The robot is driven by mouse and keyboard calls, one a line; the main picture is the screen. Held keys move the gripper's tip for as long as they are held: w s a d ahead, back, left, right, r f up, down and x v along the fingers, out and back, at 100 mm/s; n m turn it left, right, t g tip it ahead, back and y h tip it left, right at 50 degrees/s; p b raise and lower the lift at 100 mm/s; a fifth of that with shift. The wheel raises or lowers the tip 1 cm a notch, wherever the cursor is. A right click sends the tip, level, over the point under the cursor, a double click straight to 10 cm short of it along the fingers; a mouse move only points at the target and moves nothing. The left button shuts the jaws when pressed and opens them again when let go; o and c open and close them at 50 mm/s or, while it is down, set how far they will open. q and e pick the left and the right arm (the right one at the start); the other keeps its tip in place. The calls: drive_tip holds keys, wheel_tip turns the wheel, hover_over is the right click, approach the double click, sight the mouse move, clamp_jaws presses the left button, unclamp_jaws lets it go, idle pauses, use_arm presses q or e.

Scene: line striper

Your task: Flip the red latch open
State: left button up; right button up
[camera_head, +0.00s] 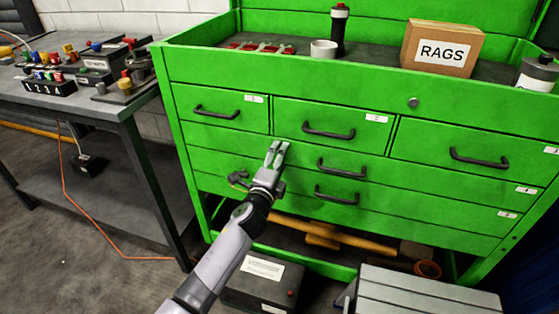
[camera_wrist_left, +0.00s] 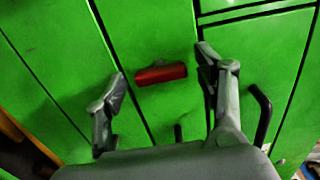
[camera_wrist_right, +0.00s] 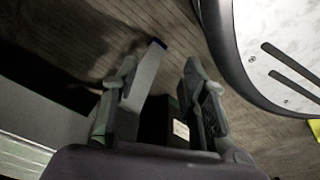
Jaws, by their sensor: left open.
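The red latch (camera_wrist_left: 161,74) is a small red bar on the green drawer front, in the left wrist view. In that view it lies between the two fingertips of my left gripper (camera_wrist_left: 163,70), which is open and empty. Whether the fingers touch the latch I cannot tell. In the head view my left gripper (camera_head: 277,153) is in front of the green tool cabinet (camera_head: 240,150), beside the middle drawers, and I cannot make out the latch there. My right gripper (camera_wrist_right: 174,56) shows only in its wrist view, with its fingertips apart over the floor.
Black drawer handles (camera_head: 342,170) stick out right of my left gripper. A rags box (camera_head: 440,48), a white cup (camera_head: 323,48) and a black bottle (camera_head: 339,28) stand on the cabinet. A workbench (camera_head: 120,108) is at left. A dark case (camera_head: 262,282) sits below.

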use_arm(q)
drive_tip(key=v, duration=1.2)
idle(0.4)
